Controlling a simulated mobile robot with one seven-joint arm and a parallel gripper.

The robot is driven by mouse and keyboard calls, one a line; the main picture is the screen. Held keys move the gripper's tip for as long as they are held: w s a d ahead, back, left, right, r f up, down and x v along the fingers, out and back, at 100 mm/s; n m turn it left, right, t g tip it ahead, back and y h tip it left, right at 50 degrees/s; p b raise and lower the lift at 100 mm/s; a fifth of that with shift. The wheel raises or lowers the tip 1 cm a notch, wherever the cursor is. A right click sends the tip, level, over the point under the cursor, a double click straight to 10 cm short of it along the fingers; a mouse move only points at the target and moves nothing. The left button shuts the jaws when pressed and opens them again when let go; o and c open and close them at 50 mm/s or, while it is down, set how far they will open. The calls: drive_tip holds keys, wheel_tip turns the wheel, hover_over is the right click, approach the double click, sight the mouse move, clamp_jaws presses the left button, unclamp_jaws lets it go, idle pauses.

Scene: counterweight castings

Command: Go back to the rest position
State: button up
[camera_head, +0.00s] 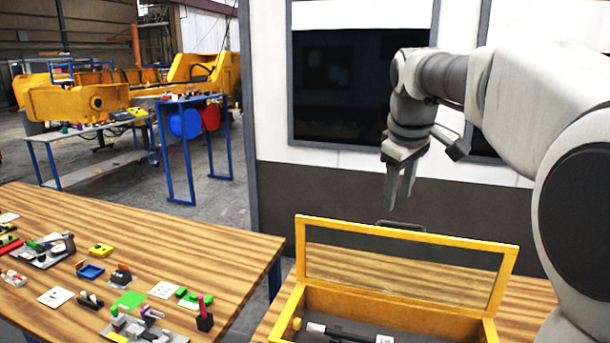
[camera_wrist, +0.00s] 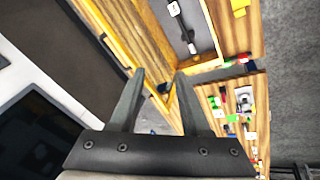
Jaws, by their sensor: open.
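A wooden table (camera_head: 180,235) at the left holds several small parts, among them a green pad (camera_head: 129,299), a blue tray (camera_head: 90,271) and a black holder with a pink piece (camera_head: 204,315). A white and grey wall (camera_head: 330,165) stands behind my gripper. A gap separates the two tables.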

drive_tip(key=s+a+f+m+b, duration=0.1)
drive_tip(key=s+f+m, duration=0.1)
drive_tip(key=s+f, duration=0.3)
drive_tip(key=s+a+f+m+t+b, duration=0.1)
drive_tip(key=s+f+m, duration=0.2)
drive_tip(key=s, duration=0.9)
drive_tip(key=s+a+f+m+b, duration=0.1)
drive_tip(key=s+f+m, duration=0.1)
drive_tip(key=s+f, duration=0.5)
drive_tip(key=shift+s+f+t+y, duration=0.3)
drive_tip(key=shift+s+f+y, duration=0.1)
drive_tip(key=shift+s, duration=0.85)
drive_tip(key=shift+a, duration=0.3)
